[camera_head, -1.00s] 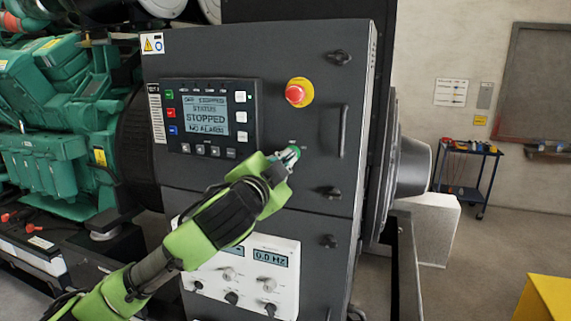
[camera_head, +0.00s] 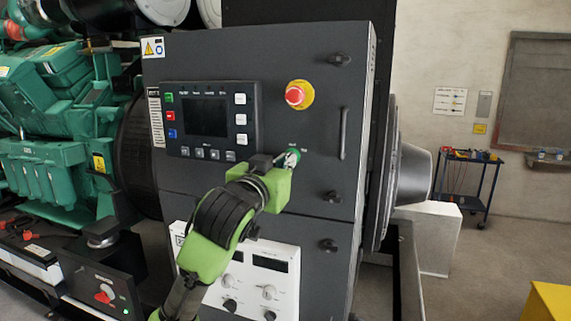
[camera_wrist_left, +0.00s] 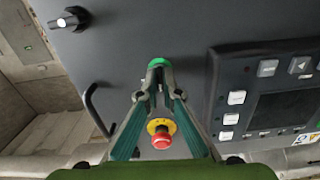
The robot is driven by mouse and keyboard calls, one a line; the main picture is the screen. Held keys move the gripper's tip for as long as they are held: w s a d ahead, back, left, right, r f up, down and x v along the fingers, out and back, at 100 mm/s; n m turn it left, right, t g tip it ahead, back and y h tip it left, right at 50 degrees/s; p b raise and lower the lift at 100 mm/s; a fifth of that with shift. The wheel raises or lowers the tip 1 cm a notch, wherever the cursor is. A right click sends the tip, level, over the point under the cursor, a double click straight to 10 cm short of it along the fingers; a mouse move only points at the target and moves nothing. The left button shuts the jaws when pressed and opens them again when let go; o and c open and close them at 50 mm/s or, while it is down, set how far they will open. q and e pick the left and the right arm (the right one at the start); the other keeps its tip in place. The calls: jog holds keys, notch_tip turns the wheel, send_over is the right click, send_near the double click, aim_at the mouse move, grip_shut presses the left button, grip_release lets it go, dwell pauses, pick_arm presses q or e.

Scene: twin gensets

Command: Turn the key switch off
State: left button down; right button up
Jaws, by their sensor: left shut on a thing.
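The key switch (camera_head: 295,151) is on the dark control cabinet, below the red emergency stop and right of the display panel. Only a small part of it shows past my gripper, with a green edge. My left gripper (camera_head: 288,158) is at the cabinet face with its fingers closed on the switch. In the left wrist view the two fingertips (camera_wrist_left: 158,78) meet at the green-rimmed switch (camera_wrist_left: 157,62). The key's exact angle is hidden by the fingers. The display (camera_head: 205,116) is dark. My right gripper is not in view.
The red emergency stop (camera_head: 295,95) with its yellow collar is just above the gripper. A vertical door handle (camera_head: 343,133) is to the right. A white panel with knobs (camera_head: 269,281) is below. The green engine (camera_head: 55,150) is on the left; floor is open at the right.

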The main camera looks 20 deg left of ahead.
pick_arm(q)
jog(key=shift+n, duration=0.4)
jog(key=c, duration=2.2)
grip_release()
jog(key=shift+c, duration=0.2)
jog(key=shift+s, duration=0.1)
jog(key=s, duration=1.1)
jog(key=shift+s+a, duration=0.2)
jog(key=shift+s, duration=0.15)
